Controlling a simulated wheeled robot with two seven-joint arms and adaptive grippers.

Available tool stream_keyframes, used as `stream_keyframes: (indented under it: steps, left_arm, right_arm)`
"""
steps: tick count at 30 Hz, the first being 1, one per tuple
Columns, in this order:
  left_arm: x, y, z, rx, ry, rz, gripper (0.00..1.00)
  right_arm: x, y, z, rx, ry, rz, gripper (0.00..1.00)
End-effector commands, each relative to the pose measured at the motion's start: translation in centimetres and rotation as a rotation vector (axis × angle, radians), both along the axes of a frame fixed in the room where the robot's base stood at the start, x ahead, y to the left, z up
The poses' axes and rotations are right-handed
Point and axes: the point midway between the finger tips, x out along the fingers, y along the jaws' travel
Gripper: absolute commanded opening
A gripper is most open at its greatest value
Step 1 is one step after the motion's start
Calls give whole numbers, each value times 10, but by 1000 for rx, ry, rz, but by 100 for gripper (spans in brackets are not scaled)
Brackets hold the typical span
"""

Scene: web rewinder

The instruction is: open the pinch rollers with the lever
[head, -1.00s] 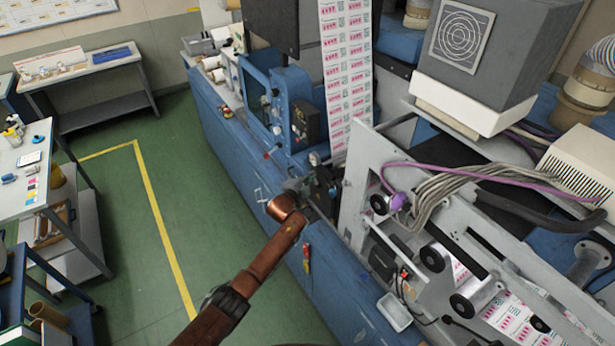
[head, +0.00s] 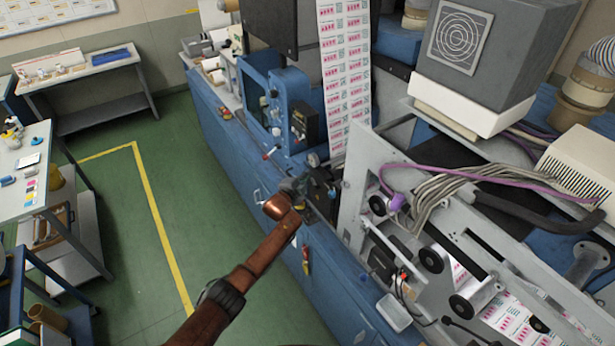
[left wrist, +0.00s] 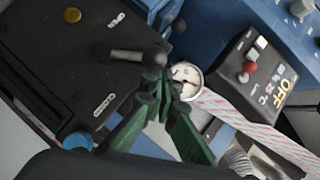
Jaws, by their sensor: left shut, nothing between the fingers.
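In the left wrist view a black plate (left wrist: 60,65) carries the words OPEN and CLOSED. A short grey lever (left wrist: 128,55) sticks out over it between the two words. My left gripper (left wrist: 156,66) has green finger pads and is shut and empty, its tips close to the lever's outer end; I cannot tell if they touch. In the head view my left gripper (head: 298,186) is at the blue machine's front edge, small and dark against the machine parts there. The pinch rollers cannot be made out. My right gripper is not in view.
A round gauge (left wrist: 186,79) sits right behind the fingertips. A switch box marked OFF (left wrist: 262,72) is to the right. A printed web (head: 345,80) runs down behind the gripper. A grey side frame with cables (head: 430,185) stands to the right. Green floor (head: 170,200) is clear on the left.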

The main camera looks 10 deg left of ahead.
Motion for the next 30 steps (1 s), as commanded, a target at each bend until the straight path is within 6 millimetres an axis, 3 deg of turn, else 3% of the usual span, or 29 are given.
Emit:
stream_keyframes:
  steps: [5,13,30]
  left_arm:
    - [-2,-3,4,0,1,-1,0]
    - [-16,-26,31,-1,0,-12,0]
    - [-89,-2,57,1,-1,-11,0]
  right_arm:
    - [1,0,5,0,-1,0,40]
    - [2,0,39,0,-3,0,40]
    - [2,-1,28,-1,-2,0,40]
